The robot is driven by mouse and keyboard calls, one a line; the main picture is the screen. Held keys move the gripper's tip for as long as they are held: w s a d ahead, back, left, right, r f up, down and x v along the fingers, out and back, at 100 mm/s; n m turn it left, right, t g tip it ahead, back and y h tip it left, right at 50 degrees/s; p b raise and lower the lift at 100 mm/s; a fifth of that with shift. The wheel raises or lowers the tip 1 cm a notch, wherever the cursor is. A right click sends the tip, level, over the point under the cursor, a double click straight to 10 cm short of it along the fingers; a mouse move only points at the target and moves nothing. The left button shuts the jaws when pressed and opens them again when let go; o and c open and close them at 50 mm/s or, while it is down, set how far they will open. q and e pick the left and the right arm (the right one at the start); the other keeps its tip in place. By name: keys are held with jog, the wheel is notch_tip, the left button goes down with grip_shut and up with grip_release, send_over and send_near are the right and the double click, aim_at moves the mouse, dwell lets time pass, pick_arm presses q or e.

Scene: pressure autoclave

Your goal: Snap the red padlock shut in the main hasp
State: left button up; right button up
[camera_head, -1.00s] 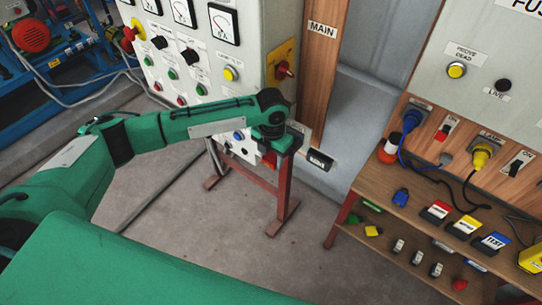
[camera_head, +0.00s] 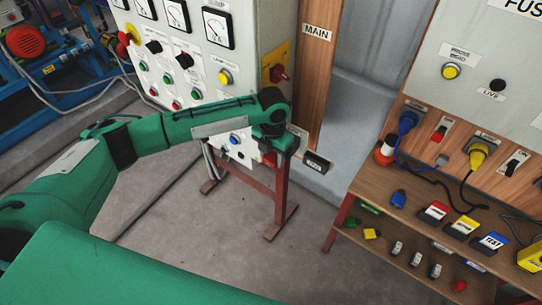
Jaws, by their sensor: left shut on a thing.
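My left gripper (camera_head: 276,138) points down and away from me beside the right end of the grey control panel. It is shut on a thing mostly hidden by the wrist. A bright red patch just under it looks like the red padlock (camera_head: 269,158), partly hidden; its shackle cannot be made out. A red handle on a yellow plate (camera_head: 278,72) is on the panel's side, above the gripper, next to the wooden post labelled MAIN (camera_head: 317,32). I cannot make out the hasp clearly. My right gripper is out of view.
A red stand (camera_head: 281,205) is below the gripper. A small black box (camera_head: 317,163) is just right of it. A wooden shelf unit (camera_head: 362,180) with plugs, tags and small coloured items stands at the right. The floor between is clear.

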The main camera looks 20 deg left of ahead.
pick_arm(q)
jog(key=shift+w+d+b, duration=0.25)
jog(key=shift+w, duration=0.45)
jog(key=shift+w+d+b, duration=0.2)
jog(key=shift+w+d, duration=0.05)
jog(key=shift+w, duration=0.4)
jog(key=o, duration=1.2)
